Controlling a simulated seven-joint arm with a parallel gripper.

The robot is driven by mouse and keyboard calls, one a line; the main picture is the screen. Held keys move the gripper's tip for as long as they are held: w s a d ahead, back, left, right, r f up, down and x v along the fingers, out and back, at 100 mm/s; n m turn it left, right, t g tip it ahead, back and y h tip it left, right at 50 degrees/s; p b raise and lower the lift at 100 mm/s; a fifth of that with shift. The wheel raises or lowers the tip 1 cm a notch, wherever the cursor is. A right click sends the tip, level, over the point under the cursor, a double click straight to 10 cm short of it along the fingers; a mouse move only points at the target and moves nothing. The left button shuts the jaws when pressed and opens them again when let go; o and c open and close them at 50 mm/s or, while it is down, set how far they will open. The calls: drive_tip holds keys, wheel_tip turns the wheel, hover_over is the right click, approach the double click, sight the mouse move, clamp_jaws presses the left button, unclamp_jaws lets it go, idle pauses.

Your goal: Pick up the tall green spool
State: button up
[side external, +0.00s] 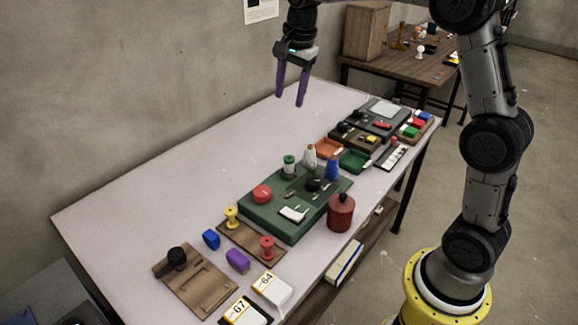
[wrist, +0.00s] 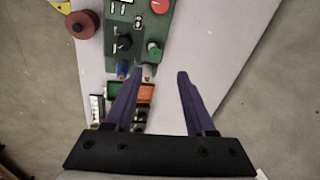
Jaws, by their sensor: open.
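A green and white spool (side external: 289,166) stands upright on the dark green board (side external: 258,214), near the board's far-left edge. In the wrist view its green top (wrist: 155,48) shows near the board's right edge, just beyond my fingertips. My gripper (side external: 290,100) has two purple fingers pointing down. They are spread and empty, high above the table and apart from the spool. In the wrist view my gripper (wrist: 160,73) shows clear space between its fingers.
A white bottle (side external: 310,157) and blue spool (side external: 332,168) stand close to the green spool. A red round piece (side external: 262,194) and black knob (side external: 313,184) are on the same board. A red canister (side external: 340,212) stands beside it. The table's left side is clear.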

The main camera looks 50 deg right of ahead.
drive_tip(key=g, duration=0.2)
hover_over(289, 158)
drive_tip(key=a, duration=0.1)
wheel_tip(289, 158, down, 9)
drive_tip(key=shift+m, duration=0.5)
drive_tip(key=f, duration=1)
drive_tip(key=shift+s+d+f, duration=0.2)
drive_tip(key=shift+d+f, duration=0.15)
drive_tip(key=shift+f, duration=0.05)
drive_tip(key=shift+w+d+f, duration=0.1)
drive_tip(key=shift+f, duration=1.4)
drive_tip(key=shift+w+d+f, duration=0.1)
drive_tip(key=shift+f, duration=1.4)
clamp_jaws()
